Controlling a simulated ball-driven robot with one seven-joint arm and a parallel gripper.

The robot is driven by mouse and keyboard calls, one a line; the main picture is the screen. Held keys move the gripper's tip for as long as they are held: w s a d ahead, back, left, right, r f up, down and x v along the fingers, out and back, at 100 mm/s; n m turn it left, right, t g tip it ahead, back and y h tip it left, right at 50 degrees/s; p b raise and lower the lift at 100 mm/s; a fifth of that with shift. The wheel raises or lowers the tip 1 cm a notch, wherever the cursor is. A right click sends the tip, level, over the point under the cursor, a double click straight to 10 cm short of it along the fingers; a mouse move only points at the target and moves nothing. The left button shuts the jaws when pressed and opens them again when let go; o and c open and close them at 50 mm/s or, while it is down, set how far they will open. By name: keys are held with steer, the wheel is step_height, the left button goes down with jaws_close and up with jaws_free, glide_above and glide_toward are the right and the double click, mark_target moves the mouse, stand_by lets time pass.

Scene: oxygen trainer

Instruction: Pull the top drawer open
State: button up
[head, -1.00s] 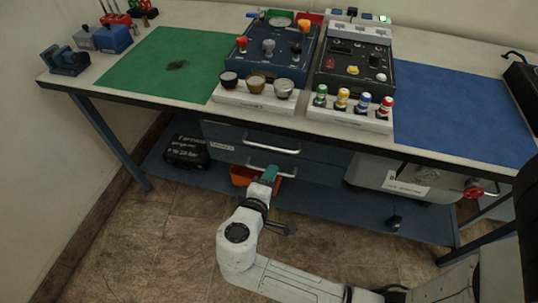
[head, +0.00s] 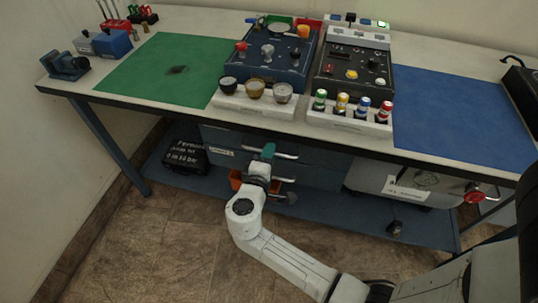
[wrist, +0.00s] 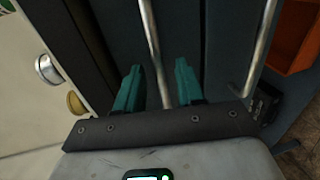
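The top drawer (head: 225,136) is a blue-grey front under the bench and looks closed. Its silver bar handle (head: 288,155) is partly hidden by my gripper (head: 267,151) in the head view. In the wrist view, the handle (wrist: 150,30) runs between the two teal fingers of my gripper (wrist: 158,84). The fingers stand apart on either side of the bar, with visible gaps, so my gripper is open around the handle.
A lower drawer handle (head: 287,180) lies just below, also visible in the wrist view (wrist: 262,50). An orange bin (head: 236,178) and black case (head: 187,150) are on the lower shelf. The bench edge (head: 180,103) overhangs the drawers. Floor in front is clear.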

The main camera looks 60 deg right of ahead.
steer(key=shift+d, duration=0.15)
jaws_close()
stand_by(0.4)
